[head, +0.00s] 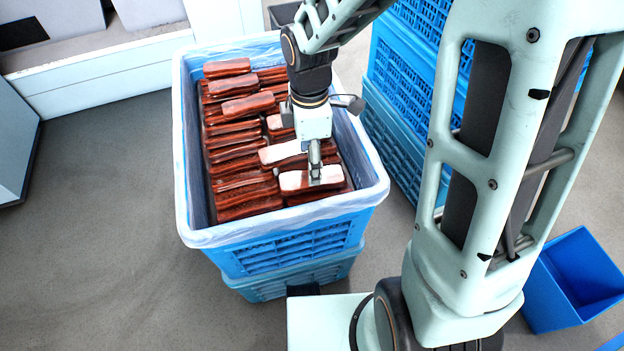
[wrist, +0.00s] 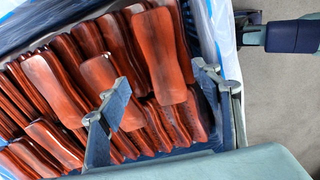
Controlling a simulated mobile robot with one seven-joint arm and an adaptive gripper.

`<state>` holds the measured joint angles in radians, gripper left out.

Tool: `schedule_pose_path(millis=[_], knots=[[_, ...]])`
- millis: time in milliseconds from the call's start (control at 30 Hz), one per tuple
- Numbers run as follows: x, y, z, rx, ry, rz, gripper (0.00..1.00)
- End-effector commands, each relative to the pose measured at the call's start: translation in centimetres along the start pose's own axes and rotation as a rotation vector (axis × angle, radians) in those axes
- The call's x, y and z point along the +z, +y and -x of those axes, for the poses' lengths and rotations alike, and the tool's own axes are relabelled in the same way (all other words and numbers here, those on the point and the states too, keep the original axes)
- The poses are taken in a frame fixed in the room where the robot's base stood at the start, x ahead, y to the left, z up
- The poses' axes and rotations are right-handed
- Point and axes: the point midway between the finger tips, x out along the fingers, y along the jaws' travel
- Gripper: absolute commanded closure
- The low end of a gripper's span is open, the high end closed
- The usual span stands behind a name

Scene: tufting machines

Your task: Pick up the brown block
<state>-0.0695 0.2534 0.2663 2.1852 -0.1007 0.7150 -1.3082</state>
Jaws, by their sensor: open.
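Several brown blocks, reddish and wavy-edged, lie stacked in rows inside a blue crate (head: 290,250) lined with clear plastic. My gripper (head: 315,172) points down over the front right of the pile, just above or at a brown block (head: 297,181) that is bright with glare. In the wrist view my gripper (wrist: 160,77) is open, one finger on each side of a long brown block (wrist: 158,45). Another block (wrist: 99,72) lies partly behind the left finger. I cannot tell whether the fingers touch any block. My arm hides part of the pile's right side.
The plastic-lined crate rim (head: 183,150) stands around the pile, close to the right finger in the wrist view. Stacked blue crates (head: 402,75) stand to the right. An empty blue bin (head: 575,280) is at lower right. Grey floor (head: 105,200) is clear at left.

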Motion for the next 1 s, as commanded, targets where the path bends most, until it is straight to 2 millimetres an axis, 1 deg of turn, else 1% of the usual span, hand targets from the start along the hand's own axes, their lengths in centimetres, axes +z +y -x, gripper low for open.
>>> schedule_pose_path(millis=[167, 333, 433, 533, 700, 767, 1000], knots=[[0.1, -0.2, -1.1, -0.001, 0.0, 0.0, 0.41], [0.2, -0.7, -3.8, -0.002, 0.0, 0.0, 0.41], [0.2, -0.6, -5.1, -0.002, 0.0, 0.0, 0.41], [0.2, -0.5, -5.6, 0.0, 0.0, 0.0, 0.41], [0.2, -0.5, -5.4, 0.001, 0.0, -0.001, 0.41], [0.2, -0.5, -5.4, 0.001, 0.0, -0.001, 0.46], [0.2, -0.5, -5.4, 0.001, 0.0, -0.001, 0.73]])
